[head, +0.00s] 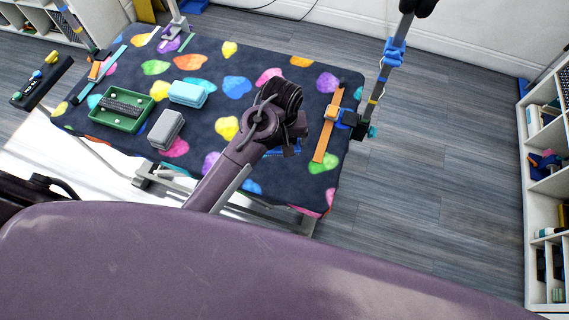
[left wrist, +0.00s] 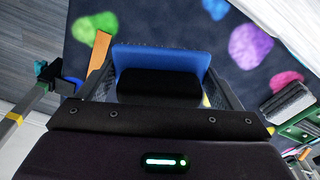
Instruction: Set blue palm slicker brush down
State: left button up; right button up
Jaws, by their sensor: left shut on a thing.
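The blue palm slicker brush shows in the left wrist view as a flat blue pad (left wrist: 160,56) with a black grip (left wrist: 158,86), between the two fingers of my left gripper (left wrist: 160,78). The gripper is shut on it. In the head view my left gripper (head: 287,140) is over the right half of the patterned grooming table (head: 255,55). Only a bit of the blue brush (head: 283,153) shows beneath it there; the wrist hides the rest. I cannot tell whether the brush touches the table. My right gripper is not in view.
A green tray (head: 94,114) holding a dark brush, a light-blue block (head: 188,93) and a grey block (head: 166,130) are on the table's left half. An orange strap (head: 325,140) lies right of my gripper, by an upright post (head: 384,72). Shelves (head: 533,190) stand at far right.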

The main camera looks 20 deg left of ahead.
pick_arm(q)
jog(key=p, duration=0.1)
send_over(283, 170)
notch_tip(283, 170, down, 10)
jog(key=shift+s+r, duration=0.15)
jog(key=shift+r, duration=0.1)
jog(key=shift+f, duration=2.3)
jog(key=shift+f, duration=0.1)
jog(key=o, duration=0.7)
jog(key=r, duration=1.1)
jog(key=shift+s+d+b, duration=0.15)
jog(key=shift+s+b, duration=0.2)
jog(key=shift+s, duration=0.05)
jog(key=shift+r, duration=0.55)
